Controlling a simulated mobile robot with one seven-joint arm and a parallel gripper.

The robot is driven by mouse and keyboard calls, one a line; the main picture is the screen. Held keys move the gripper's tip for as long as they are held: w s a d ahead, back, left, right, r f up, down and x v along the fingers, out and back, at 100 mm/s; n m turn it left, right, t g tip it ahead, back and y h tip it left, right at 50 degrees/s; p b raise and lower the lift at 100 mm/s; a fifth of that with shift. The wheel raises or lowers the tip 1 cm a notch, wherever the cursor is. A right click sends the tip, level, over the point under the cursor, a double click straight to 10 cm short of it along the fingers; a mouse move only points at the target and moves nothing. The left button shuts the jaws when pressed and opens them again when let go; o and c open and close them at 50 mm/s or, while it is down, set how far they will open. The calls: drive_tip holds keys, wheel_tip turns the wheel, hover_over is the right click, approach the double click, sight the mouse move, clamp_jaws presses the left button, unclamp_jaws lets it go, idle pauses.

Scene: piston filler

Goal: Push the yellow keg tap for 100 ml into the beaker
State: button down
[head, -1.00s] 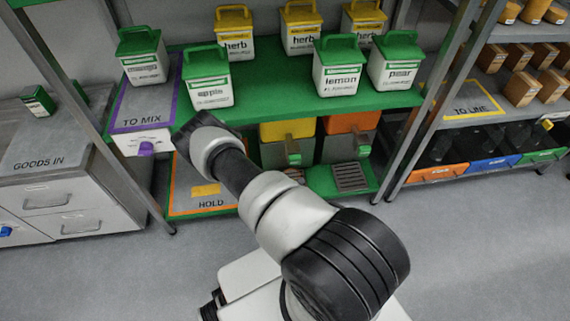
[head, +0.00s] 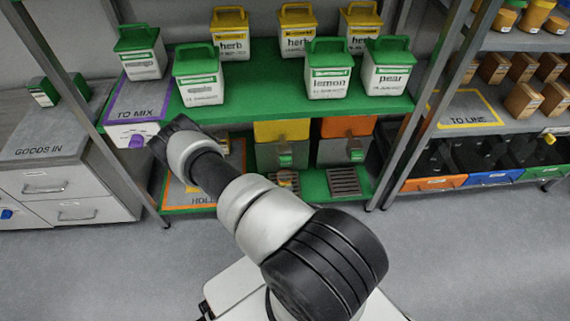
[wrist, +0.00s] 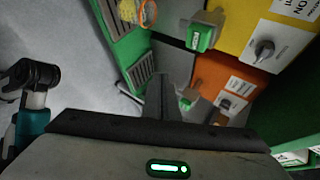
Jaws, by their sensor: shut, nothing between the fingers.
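The yellow keg (head: 281,130) stands on the lower shelf beside the orange keg (head: 346,126). Its green tap (head: 286,160) faces the front, and the tap also shows in the wrist view (wrist: 200,38). A clear beaker with an orange rim (wrist: 146,13) is partly in view at the wrist view's top edge, near the yellow keg's drip grate; its contents are unclear. My gripper (wrist: 167,92) is shut and empty, apart from the tap, which appears beyond and above the fingers in the wrist view. In the head view the gripper is hidden behind my arm.
The orange keg's tap (wrist: 187,99) shows close beyond my fingers. A slotted drip grate (head: 343,182) lies under the orange keg. The green shelf (head: 265,80) above carries several labelled tubs. Shelf posts flank the kegs; the floor in front is clear.

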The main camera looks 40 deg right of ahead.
drive_tip(key=shift+w, duration=0.1)
drive_tip(key=b, duration=0.3)
approach(288, 165)
wheel_tip(288, 165, down, 3)
drive_tip(key=d, duration=0.3)
drive_tip(key=shift+w+d, duration=0.2)
drive_tip(key=shift+d, duration=0.2)
drive_tip(key=shift+w+f+b, duration=0.1)
drive_tip(key=shift+b, duration=0.25)
idle(1.0)
drive_tip(key=shift+w+d, duration=0.2)
drive_tip(key=shift+w, duration=0.1)
drive_tip(key=shift+w+d+b, duration=0.4)
drive_tip(key=shift+w+b, duration=0.2)
idle(0.9)
drive_tip(key=shift+s+a, duration=0.1)
drive_tip(key=shift+s, duration=0.05)
drive_tip(key=shift+s+a+p, duration=0.55)
drive_tip(key=shift+s+p, duration=0.05)
drive_tip(key=shift+s, duration=0.25)
